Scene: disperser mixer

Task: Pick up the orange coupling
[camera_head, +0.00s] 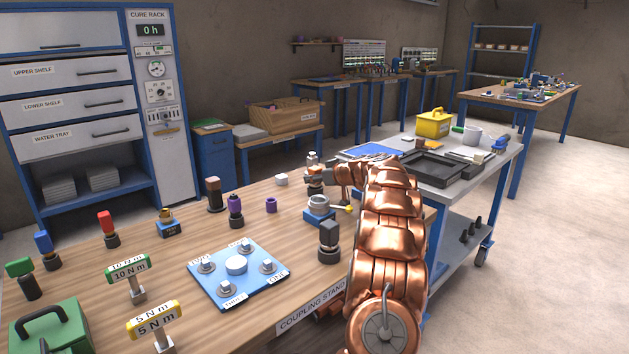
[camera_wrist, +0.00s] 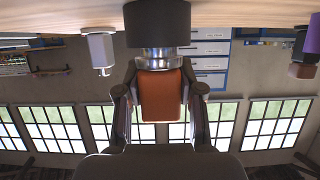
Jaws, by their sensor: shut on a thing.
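The orange coupling (camera_wrist: 162,100) is a rounded orange block in the middle of the wrist view, joined to a silver collar and a wide dark cylinder. My gripper (camera_wrist: 161,92) has one finger on each side of the orange block and is shut on it. The wrist picture is upside down, with the wooden table along its top edge. In the head view my gripper (camera_head: 318,179) is low over the far right part of the wooden table, and my arm and fingers hide the orange block there. I cannot tell whether the dark cylinder touches the table.
Near my gripper stand a silver ring fixture (camera_head: 319,205) on a blue base, a grey coupling (camera_head: 329,240) and a white block (camera_head: 281,180). A blue plate (camera_head: 237,277) with pegs lies mid-table. Red (camera_head: 106,224) and purple (camera_head: 235,208) couplings stand left. A grey cart (camera_head: 488,172) is beyond.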

